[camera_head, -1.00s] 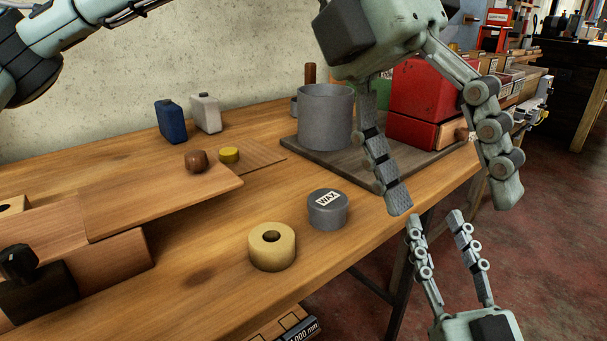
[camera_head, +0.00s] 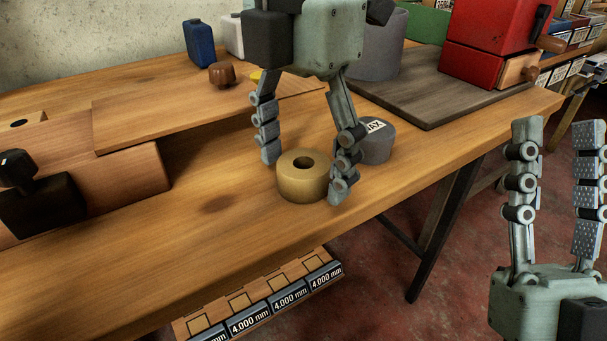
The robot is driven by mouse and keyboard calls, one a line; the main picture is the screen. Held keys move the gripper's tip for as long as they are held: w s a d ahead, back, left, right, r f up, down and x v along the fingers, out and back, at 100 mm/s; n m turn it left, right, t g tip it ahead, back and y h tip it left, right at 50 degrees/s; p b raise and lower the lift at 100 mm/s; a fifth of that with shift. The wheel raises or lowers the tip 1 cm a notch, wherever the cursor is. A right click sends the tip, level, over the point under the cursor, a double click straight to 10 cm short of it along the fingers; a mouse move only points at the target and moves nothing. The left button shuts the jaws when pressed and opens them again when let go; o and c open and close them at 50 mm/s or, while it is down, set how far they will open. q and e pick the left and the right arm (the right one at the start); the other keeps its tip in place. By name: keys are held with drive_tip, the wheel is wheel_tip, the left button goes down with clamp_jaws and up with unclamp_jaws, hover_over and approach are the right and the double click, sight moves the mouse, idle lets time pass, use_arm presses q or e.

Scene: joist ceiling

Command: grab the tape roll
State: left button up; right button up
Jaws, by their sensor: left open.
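The tape roll (camera_head: 303,188), a tan ring with a dark centre hole, lies flat on the wooden workbench near its front edge. My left gripper (camera_head: 303,178) is open above the bench, pointing down. One finger is at the roll's left and back, the other at its right, partly covering its right side. I cannot tell whether either finger touches the roll. My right gripper (camera_head: 558,125) is open and empty at the lower right, its fingers pointing up, beyond the bench's front edge.
A grey wax tin (camera_head: 378,146) stands close behind the right finger. A grey canister (camera_head: 380,50) and a red box (camera_head: 485,65) stand on a dark board (camera_head: 430,100). A clamp (camera_head: 40,200) is at left. Bare bench (camera_head: 130,275) lies left of the roll.

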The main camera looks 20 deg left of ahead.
use_arm(q)
drive_tip(key=c, duration=1.2)
drive_tip(key=shift+r, duration=0.15)
drive_tip(key=shift+c, duration=0.2)
